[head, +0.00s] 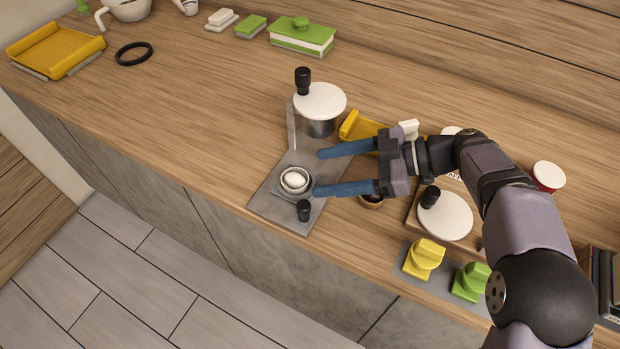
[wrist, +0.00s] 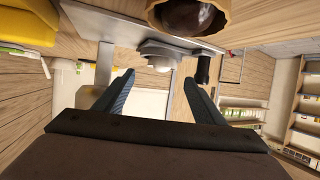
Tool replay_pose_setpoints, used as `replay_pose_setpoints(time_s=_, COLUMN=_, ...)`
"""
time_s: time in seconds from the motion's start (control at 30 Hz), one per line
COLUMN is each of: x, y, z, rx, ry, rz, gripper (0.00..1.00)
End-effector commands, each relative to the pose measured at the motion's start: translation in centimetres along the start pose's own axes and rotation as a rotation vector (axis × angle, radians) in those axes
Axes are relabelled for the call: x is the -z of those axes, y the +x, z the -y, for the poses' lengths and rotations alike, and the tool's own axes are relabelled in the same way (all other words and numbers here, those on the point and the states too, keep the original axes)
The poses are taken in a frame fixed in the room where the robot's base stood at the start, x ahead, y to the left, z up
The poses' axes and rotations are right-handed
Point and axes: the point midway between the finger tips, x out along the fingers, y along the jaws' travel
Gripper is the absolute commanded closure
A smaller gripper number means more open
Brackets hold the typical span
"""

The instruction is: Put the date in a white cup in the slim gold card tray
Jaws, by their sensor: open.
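A small brown bowl (head: 371,203) is partly hidden below my gripper; the wrist view shows a dark brown item (wrist: 190,14) in a tan rim. A yellow-gold tray (head: 352,125) lies behind my gripper, partly covered. I see no clear date in the pale cup.
A lidded pot (head: 320,101) and a black-knobbed item (head: 304,210) flank the cup. A larger yellow tray (head: 50,52) and black ring (head: 133,53) lie far left. Yellow (head: 424,258) and green (head: 470,281) pieces sit front right.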

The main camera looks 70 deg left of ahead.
Motion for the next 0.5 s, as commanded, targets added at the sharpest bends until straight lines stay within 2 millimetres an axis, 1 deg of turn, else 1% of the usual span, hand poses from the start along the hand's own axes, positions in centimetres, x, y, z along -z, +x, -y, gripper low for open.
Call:
replay_pose_setpoints(time_s=0.03, x=-0.3, y=-1.0, z=-0.1, rx=-0.004, ry=-0.002, rz=0.0, gripper=0.37)
replay_pose_setpoints(time_s=0.1, x=-0.3, y=-2.2, z=-0.1, rx=-0.004, ry=-0.001, rz=0.002, gripper=0.37)
replay_pose_setpoints(time_s=0.2, x=-0.2, y=-3.8, z=-0.1, rx=-0.003, ry=-0.001, rz=0.001, gripper=0.37)
replay_pose_setpoints(time_s=0.33, x=-0.1, y=-5.2, z=0.0, rx=-0.001, ry=-0.001, rz=0.0, gripper=0.37)
replay_pose_setpoints(time_s=0.5, x=0.0, y=-6.1, z=0.0, rx=0.0, ry=0.0, rz=0.001, gripper=0.37)
